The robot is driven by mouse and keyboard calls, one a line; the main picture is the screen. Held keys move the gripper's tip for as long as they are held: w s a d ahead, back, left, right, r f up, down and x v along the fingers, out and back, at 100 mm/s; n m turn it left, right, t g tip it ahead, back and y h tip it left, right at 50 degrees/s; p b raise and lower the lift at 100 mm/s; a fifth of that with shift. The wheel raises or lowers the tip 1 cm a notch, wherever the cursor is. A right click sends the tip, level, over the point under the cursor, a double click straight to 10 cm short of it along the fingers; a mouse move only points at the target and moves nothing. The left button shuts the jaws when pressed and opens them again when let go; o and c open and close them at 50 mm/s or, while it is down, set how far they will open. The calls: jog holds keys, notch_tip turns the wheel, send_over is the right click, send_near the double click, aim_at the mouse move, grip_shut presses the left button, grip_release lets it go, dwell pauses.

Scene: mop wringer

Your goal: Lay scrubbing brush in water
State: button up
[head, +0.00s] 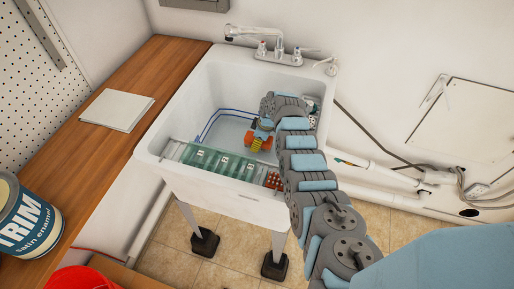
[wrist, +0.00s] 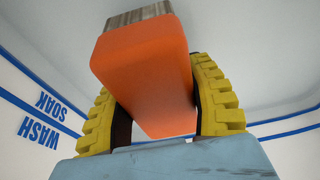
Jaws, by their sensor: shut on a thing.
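My gripper (head: 257,145) is inside the white sink (head: 178,108), reaching in from the right. Its yellow ridged fingers are shut on the orange body of the scrubbing brush (head: 263,134). In the wrist view the orange brush (wrist: 145,75) sits between both fingers (wrist: 155,115), with its grey-brown bristles pointing to the top of the picture. Blue lines and the words SOAK and WASH mark the sink wall (wrist: 40,120). The basin floor (head: 228,130) looks pale blue; I cannot tell the water surface or whether the brush touches it.
A greenish ribbed rack (head: 215,160) with white labels spans the sink's front, with small red items (head: 273,181) at its right end. The faucet (head: 262,40) stands at the back. A wooden counter (head: 100,140) to the left holds papers (head: 117,109) and a paint can (head: 27,222).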

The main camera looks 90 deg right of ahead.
jog(key=shift+f+b, duration=0.75)
jog(key=shift+f, duration=1)
jog(key=shift+f, duration=0.2)
jog(key=o, duration=1.2)
jog(key=shift+r, duration=0.15)
jog(key=p+v, duration=0.5)
jog(key=shift+r, duration=0.15)
jog(key=shift+p+v, duration=0.95)
jog(key=shift+v, duration=0.2)
